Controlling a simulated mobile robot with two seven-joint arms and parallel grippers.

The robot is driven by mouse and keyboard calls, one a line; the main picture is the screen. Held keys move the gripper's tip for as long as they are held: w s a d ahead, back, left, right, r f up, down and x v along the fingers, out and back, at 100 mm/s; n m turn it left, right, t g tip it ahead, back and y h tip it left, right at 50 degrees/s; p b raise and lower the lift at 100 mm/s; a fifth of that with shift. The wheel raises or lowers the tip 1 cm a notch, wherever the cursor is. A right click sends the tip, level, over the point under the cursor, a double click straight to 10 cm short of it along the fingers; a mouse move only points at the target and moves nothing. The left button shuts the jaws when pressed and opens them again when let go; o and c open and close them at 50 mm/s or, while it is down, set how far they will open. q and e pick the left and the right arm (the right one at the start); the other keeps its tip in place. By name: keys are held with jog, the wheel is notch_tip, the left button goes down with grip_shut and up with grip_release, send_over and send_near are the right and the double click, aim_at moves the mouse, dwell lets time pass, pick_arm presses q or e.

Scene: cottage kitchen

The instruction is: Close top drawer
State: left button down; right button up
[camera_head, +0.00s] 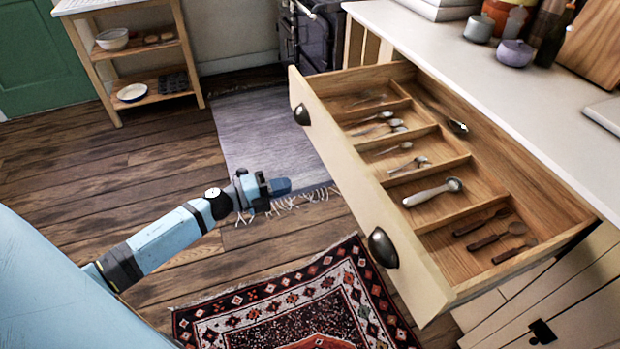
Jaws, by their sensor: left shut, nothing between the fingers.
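The top drawer (365,190) is pulled out well beyond the worktop edge. Its pale front faces left and carries two dark cup handles, a far one (302,115) and a near one (383,248). Wooden dividers split it into compartments with several spoons and other utensils inside. My left gripper (278,185) is shut and empty, out in front of the drawer front and apart from it, to the left of the space between the two handles. My right gripper is not in view.
The white worktop (490,75) above the drawer holds jars and a board. A patterned rug (300,305) and a grey rug (265,135) lie on the wooden floor. A shelf cart (140,60) and a dark stove (312,35) stand at the back.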

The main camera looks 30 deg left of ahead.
aim_at(341, 170)
pick_arm(q)
jog(key=x, duration=1.2)
jog(key=shift+w+d+b, duration=0.1)
jog(key=shift+d+b, duration=0.05)
jog(key=shift+b, duration=0.15)
jog(key=shift+w+d, duration=0.3)
jog(key=shift+w, duration=0.1)
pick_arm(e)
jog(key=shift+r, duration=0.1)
